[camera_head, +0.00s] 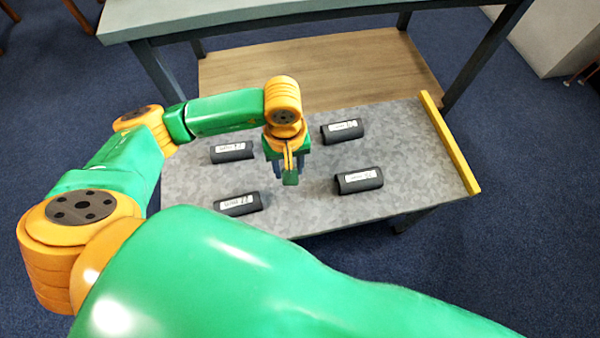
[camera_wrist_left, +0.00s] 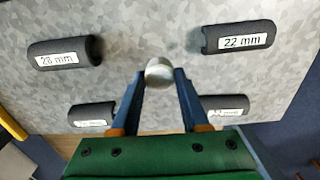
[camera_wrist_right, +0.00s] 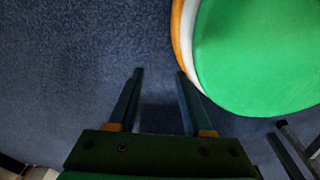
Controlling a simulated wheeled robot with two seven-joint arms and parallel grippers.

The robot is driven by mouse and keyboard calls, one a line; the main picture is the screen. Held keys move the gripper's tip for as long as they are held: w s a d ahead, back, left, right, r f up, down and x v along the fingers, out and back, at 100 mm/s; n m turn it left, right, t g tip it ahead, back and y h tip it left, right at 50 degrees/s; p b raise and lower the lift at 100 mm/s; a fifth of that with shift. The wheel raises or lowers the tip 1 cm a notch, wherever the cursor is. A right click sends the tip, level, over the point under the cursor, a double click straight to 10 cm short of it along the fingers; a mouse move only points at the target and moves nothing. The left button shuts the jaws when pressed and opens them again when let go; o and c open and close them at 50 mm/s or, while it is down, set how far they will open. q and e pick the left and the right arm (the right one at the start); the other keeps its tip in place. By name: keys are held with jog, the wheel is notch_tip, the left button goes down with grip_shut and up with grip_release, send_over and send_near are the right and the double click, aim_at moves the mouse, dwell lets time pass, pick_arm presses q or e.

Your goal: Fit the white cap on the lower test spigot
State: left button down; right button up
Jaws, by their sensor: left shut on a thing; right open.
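My left gripper (camera_head: 288,172) is above the middle of the grey mottled tabletop, pointing down. In the left wrist view its fingertips (camera_wrist_left: 159,74) are shut on a small round whitish cap (camera_wrist_left: 159,70). In the head view the cap cannot be made out. My right gripper (camera_wrist_right: 160,72) is open and empty over blue carpet, away from the tabletop. No test spigot and no copper pipework show in any view.
Several black half-round blocks with white size labels lie on the tabletop (camera_head: 310,205) around my left gripper, including a 28 mm block (camera_wrist_left: 62,55) and a 22 mm block (camera_wrist_left: 238,39). A yellow strip (camera_head: 450,145) edges the right side. A wooden shelf (camera_head: 310,70) lies behind.

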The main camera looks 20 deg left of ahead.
pick_arm(q)
jog(key=b, duration=0.1)
send_over(300, 179)
notch_tip(300, 179, down, 5)
jog(key=shift+r, duration=0.2)
jog(key=shift+f, duration=1.35)
jog(key=shift+f+b, duration=0.15)
jog(key=shift+b, duration=0.15)
jog(key=shift+c, duration=2)
grip_release()
